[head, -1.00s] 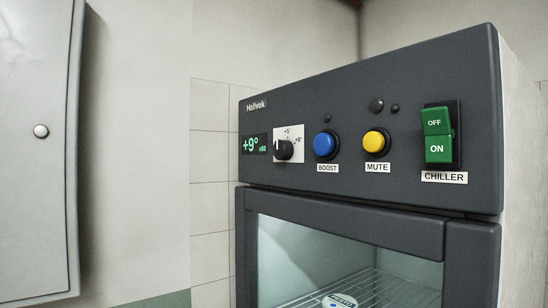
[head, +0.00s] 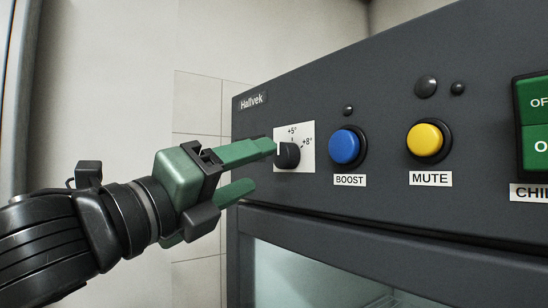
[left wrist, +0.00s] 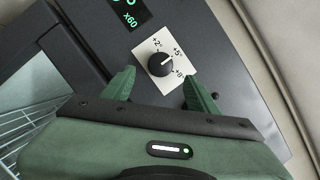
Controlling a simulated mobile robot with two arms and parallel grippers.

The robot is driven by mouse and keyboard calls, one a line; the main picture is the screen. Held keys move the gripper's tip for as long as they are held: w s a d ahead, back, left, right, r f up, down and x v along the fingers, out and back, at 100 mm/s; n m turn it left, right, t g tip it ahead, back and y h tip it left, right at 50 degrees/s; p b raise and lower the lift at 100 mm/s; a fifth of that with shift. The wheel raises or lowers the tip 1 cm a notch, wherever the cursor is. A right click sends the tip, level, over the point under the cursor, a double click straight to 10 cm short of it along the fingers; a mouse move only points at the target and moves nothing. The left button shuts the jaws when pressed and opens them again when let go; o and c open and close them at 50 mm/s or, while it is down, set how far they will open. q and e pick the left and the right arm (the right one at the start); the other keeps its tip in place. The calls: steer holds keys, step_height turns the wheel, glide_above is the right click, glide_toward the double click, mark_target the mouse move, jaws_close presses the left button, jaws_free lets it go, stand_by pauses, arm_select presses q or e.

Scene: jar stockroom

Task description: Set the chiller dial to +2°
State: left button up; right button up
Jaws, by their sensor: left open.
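The chiller dial (head: 289,156) is a black knob on a white plate on the dark front panel. In the left wrist view the dial (left wrist: 159,65) shows a pale pointer mark, and the plate carries +2°, +5° and +8° marks; I cannot tell the exact setting. My left gripper (head: 263,166) has green fingers and is open. Its upper finger overlaps the dial's left edge in the head view. In the left wrist view the left gripper (left wrist: 160,82) has its fingertips either side of the dial, slightly short of its centre; contact cannot be told. My right gripper is not seen.
The blue BOOST button (head: 345,147) and yellow MUTE button (head: 426,139) sit right of the dial. The green CHILLER switch (head: 533,120) is at the right edge. A glass door is below.

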mark_target(280, 159)
arm_select(q)
steer(key=p+x, duration=0.1)
steer(key=x, duration=0.4)
steer(key=shift+w+d, duration=0.15)
steer(key=shift+w, duration=0.05)
steer(key=shift+w+d+p, duration=0.15)
steer(key=shift+w+p, duration=0.05)
steer(key=shift+p, duration=0.1)
jaws_close()
